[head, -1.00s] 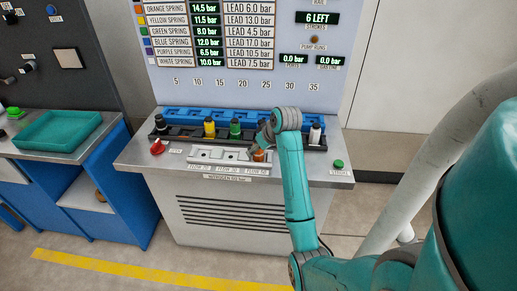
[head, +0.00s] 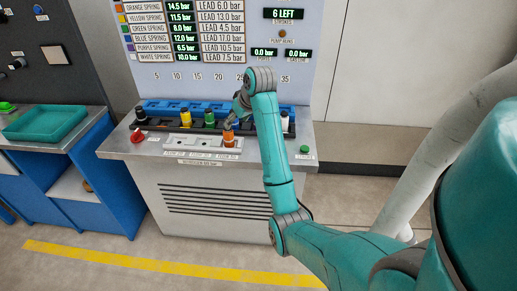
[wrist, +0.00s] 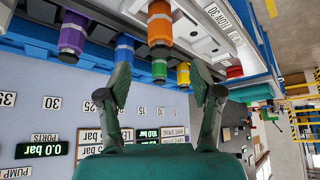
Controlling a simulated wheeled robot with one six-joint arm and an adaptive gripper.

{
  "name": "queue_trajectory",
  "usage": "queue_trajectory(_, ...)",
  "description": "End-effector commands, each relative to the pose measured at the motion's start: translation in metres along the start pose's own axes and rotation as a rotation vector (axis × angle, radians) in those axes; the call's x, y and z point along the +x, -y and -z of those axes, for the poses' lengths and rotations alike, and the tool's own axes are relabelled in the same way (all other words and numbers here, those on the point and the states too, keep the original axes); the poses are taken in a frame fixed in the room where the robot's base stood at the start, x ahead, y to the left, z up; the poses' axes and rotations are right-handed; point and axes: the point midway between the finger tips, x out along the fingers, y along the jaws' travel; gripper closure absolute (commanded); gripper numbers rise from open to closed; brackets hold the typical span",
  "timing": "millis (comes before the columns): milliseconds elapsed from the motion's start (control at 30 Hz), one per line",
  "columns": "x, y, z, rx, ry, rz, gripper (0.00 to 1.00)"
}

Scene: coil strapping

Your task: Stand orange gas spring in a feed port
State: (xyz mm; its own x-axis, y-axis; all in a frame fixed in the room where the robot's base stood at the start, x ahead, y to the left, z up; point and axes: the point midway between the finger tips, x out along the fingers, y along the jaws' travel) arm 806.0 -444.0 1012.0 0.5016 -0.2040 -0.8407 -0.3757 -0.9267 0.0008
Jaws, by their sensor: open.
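The orange gas spring (head: 229,138) stands upright at the right end of the pale feed port plate (head: 172,146), by the rightmost port. Its foot is not clear enough to tell how deep it sits. It also shows large in the wrist view (wrist: 159,28), close to the plate's port label. My gripper (head: 233,118) is just above and behind the orange spring in the head view. In the wrist view my gripper (wrist: 160,90) has its two fingers spread apart with nothing between them, and the spring lies beyond the fingertips. The plate's other ports look empty.
A red button (head: 137,136) and green button (head: 304,149) flank the plate. A teal tray (head: 47,124) lies left.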

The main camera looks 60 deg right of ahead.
Motion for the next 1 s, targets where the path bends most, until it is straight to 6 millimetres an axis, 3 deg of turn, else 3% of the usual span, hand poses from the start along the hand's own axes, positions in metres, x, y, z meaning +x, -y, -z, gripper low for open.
queue_trajectory(200, 0.005, 0.005, -0.003, 0.000, -0.001, 0.002, 0.35)
queue_trajectory(367, 0.038, 0.032, -0.028, -0.003, -0.028, 0.010, 0.35)
queue_trajectory(500, 0.075, 0.072, -0.066, -0.009, -0.075, 0.019, 0.35)
queue_trajectory(700, 0.112, 0.126, -0.128, -0.017, -0.147, 0.029, 0.35)
queue_trajectory(1000, 0.128, 0.196, -0.229, -0.041, -0.254, 0.049, 0.35)
